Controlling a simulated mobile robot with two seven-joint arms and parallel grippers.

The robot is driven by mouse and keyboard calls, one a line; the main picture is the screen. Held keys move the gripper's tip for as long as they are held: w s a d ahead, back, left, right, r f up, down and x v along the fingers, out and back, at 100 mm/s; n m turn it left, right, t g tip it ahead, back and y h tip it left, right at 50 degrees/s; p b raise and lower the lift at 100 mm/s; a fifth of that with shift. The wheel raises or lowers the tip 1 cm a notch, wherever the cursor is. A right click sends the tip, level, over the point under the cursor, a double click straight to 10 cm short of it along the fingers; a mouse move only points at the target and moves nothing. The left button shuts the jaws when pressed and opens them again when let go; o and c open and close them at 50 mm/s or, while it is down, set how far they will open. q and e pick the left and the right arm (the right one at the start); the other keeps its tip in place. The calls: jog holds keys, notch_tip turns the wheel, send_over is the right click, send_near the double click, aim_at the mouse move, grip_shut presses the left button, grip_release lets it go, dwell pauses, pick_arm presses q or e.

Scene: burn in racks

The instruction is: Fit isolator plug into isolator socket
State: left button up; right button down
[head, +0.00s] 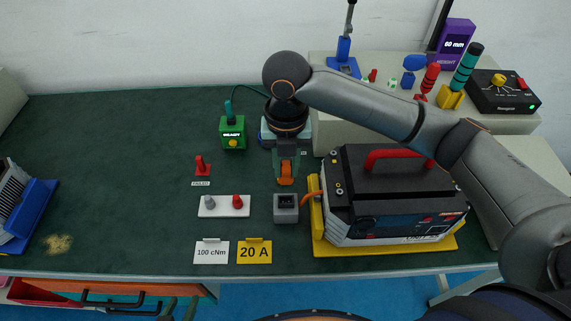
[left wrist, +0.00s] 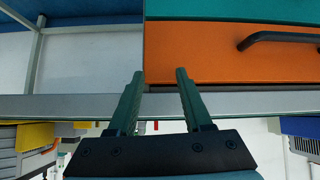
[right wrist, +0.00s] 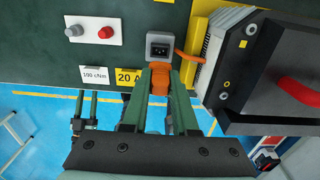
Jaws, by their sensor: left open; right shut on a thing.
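The isolator plug is an orange piece (head: 286,182), held between the green fingers of my right gripper (head: 285,171). The right wrist view shows the orange plug (right wrist: 160,80) between the right fingertips (right wrist: 160,76). The isolator socket looks to be the grey box with a dark recess (head: 286,207), just in front of the plug in the head view; the right wrist view shows it (right wrist: 159,47) beyond the fingertips. Whether plug and socket touch, I cannot tell. My left gripper (left wrist: 155,75) is open and empty, facing an orange drawer front; its fingertips show low in the head view (head: 180,308).
A black unit with a red handle (head: 400,160) stands in a yellow tray (head: 385,250) right of the socket, an orange cable at its left. A white plate with two knobs (head: 223,213), label cards (head: 254,251) and a green READY box (head: 233,132) lie left. The left mat is mostly clear.

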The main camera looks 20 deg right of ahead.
aim_at(286, 183)
jog(key=shift+r+p, duration=0.2)
jog(key=shift+p, duration=0.5)
jog(key=shift+f+b, duration=1.25)
jog(key=shift+f, duration=1.85)
jog(key=c, duration=1.3)
grip_release()
grip_shut()
